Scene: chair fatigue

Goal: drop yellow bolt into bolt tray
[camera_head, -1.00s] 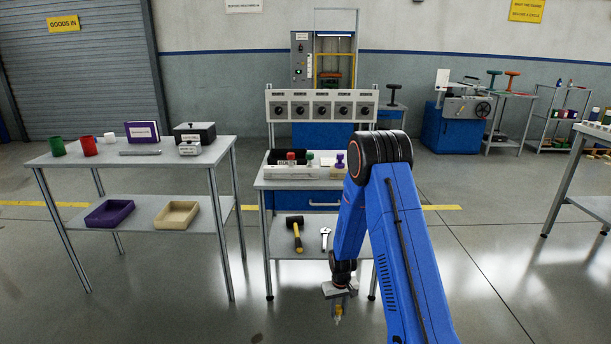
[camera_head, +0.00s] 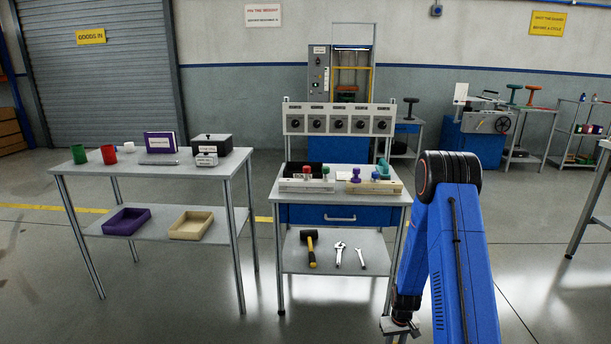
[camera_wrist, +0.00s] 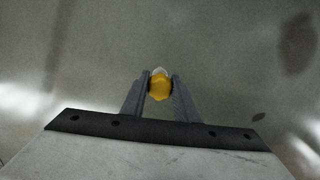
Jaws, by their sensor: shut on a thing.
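In the wrist view my gripper (camera_wrist: 160,90) is shut on the yellow bolt (camera_wrist: 159,88), held between its two fingers above the bare floor. In the head view my gripper's body (camera_head: 401,327) is at the bottom edge, right of the middle bench; its fingers and the bolt are below the frame. Two open trays stand on the left table's lower shelf: a purple one (camera_head: 127,221) and a beige one (camera_head: 190,225). I cannot tell which tray is the bolt tray. My gripper is well away from both.
The left table (camera_head: 75,170) carries cups, a purple binder and dark and white boxes. The middle bench (camera_head: 345,198) holds coloured-knobbed items, with a mallet (camera_head: 311,248) and wrenches (camera_head: 339,254) on its lower shelf. Floor in front is clear. Another table (camera_head: 590,190) stands at right.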

